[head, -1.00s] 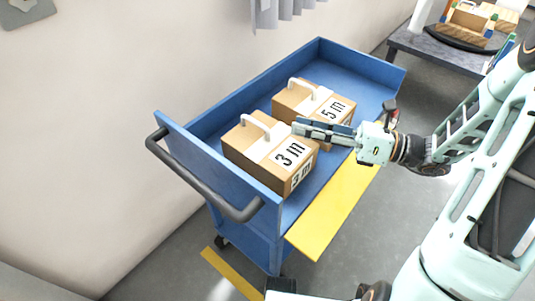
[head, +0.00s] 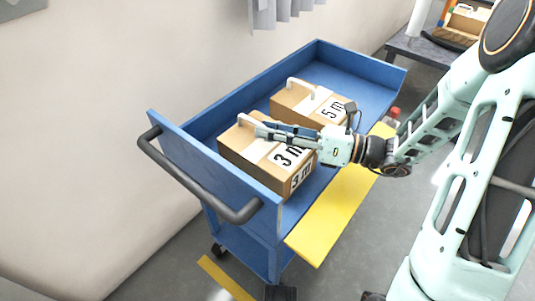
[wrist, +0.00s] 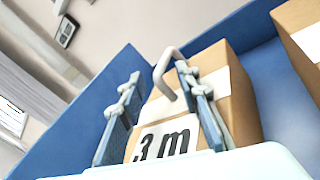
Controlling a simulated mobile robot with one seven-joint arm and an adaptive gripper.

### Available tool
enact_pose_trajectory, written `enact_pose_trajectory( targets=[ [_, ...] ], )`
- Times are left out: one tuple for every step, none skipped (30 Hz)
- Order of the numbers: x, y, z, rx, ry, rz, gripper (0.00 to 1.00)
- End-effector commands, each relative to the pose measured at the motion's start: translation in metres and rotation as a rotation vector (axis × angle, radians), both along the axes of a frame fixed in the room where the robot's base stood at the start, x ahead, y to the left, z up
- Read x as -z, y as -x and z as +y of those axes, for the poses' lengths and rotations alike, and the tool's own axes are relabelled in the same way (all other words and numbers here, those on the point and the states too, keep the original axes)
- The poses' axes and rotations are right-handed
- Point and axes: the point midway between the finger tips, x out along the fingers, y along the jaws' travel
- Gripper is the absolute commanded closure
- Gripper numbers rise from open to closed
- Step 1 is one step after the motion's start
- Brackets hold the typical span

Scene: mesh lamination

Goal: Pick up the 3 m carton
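The 3 m carton (head: 235,146) is a brown box with a white handle on top and "3 m" labels. It stands on the blue cart near the cart's handle end. In the wrist view the carton (wrist: 238,105) lies ahead, with its white handle (wrist: 166,68) rising beyond and between the fingertips. My gripper (head: 262,130) is over the carton's top, pointing at the handle. In the wrist view my gripper (wrist: 158,80) has its two fingers spread apart with nothing clasped between them. Whether a finger touches the handle I cannot tell.
The 5 m carton (head: 287,102) stands just behind on the same blue cart (head: 345,70), also with a white handle. The cart has raised walls and a black push bar (head: 190,180). A yellow flap (head: 340,215) hangs along its near side. A wall runs behind.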

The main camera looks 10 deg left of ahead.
Motion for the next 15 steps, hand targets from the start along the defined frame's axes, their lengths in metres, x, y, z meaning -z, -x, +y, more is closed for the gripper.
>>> enact_pose_trajectory(
  targets=[
    [-0.0002,0.0000,-0.0002,0.000,0.000,0.000,0.69],
    [-0.0002,0.0000,-0.0002,0.000,0.000,0.000,0.69],
    [-0.0002,0.0000,-0.0003,0.000,0.000,0.000,0.73],
    [-0.0003,0.0001,-0.0003,0.000,0.000,0.000,0.76],
    [-0.0003,0.0001,-0.0003,0.000,0.000,0.000,0.79],
    [-0.0003,0.0001,-0.0004,0.000,0.000,0.000,0.84],
    [-0.0003,0.0001,-0.0004,0.000,0.000,0.000,0.87],
    [-0.0003,0.0001,-0.0004,0.000,0.000,0.000,0.90],
    [-0.0003,0.0001,-0.0004,0.000,0.000,0.000,0.95],
    [-0.0002,0.0002,-0.0004,0.000,0.000,0.000,0.98],
    [-0.0002,0.0002,-0.0005,0.000,0.000,0.000,1.00],
    [-0.0002,0.0002,-0.0005,0.000,0.000,0.000,1.00],
    [-0.0002,0.0002,-0.0005,0.000,0.000,0.000,1.00],
    [-0.0002,0.0002,-0.0005,0.000,0.000,0.000,1.00],
    [-0.0002,0.0002,-0.0005,0.000,0.000,0.000,1.00]
  ],
)
